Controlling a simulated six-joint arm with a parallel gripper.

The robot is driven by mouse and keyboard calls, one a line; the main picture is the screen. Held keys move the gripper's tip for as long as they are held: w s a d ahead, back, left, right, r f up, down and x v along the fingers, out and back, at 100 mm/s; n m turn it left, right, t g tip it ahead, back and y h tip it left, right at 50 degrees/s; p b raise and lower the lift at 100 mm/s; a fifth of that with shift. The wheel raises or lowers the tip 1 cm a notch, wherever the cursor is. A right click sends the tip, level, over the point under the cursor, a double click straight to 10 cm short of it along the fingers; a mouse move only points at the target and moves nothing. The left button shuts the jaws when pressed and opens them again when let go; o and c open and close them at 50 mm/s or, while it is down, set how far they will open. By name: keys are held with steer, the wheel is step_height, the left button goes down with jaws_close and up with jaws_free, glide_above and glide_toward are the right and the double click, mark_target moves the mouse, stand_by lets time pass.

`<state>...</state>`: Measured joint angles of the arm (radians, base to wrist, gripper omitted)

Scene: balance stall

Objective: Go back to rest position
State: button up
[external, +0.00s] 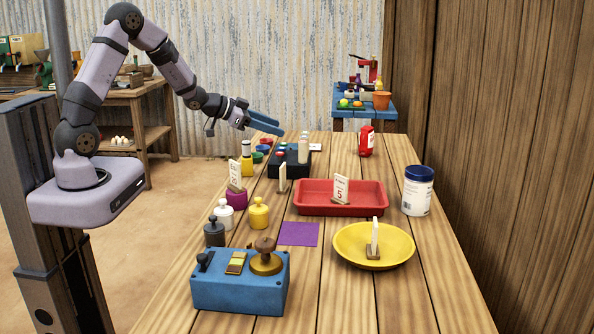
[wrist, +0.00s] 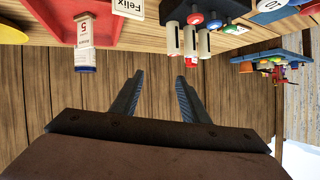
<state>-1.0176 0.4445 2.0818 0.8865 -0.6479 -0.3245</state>
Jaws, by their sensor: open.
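My gripper (external: 264,124) is raised above the far left part of the wooden table, with its blue fingers reaching to the right. In the wrist view my gripper (wrist: 159,88) shows two blue fingers well apart with nothing between them. It is open and empty. My arm rises from its base at the left and bends down towards the table.
A red tray (external: 310,209), a yellow plate (external: 345,252), a blue box (external: 235,294), a purple mat (external: 298,233) and a white jar (external: 417,192) stand on the table (external: 420,300). A dark block with bottles (external: 290,161) is below my gripper. Air around it is clear.

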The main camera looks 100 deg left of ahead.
steer(key=d+r+g+h+p, duration=0.1)
steer(key=d+r+g+p, duration=0.2)
steer(key=d, duration=0.7)
steer(key=d+r+g+h+p, duration=0.1)
steer(key=d+r+g+p, duration=0.15)
steer(key=d+p, duration=0.45)
steer(key=s+d+r+m+g+h+p, duration=0.2)
steer(key=s+d+g+p, duration=0.1)
steer(key=s+d, duration=0.75)
steer(key=s+d+r+m+g+h+p, duration=0.1)
steer(key=s+d+r+g+h+p, duration=0.15)
steer(key=s+d, duration=0.8)
steer(key=w+d+f+b, duration=0.3)
steer(key=f+b, duration=0.2)
steer(key=shift+w+y, duration=0.35)
steer(key=shift+d, duration=0.1)
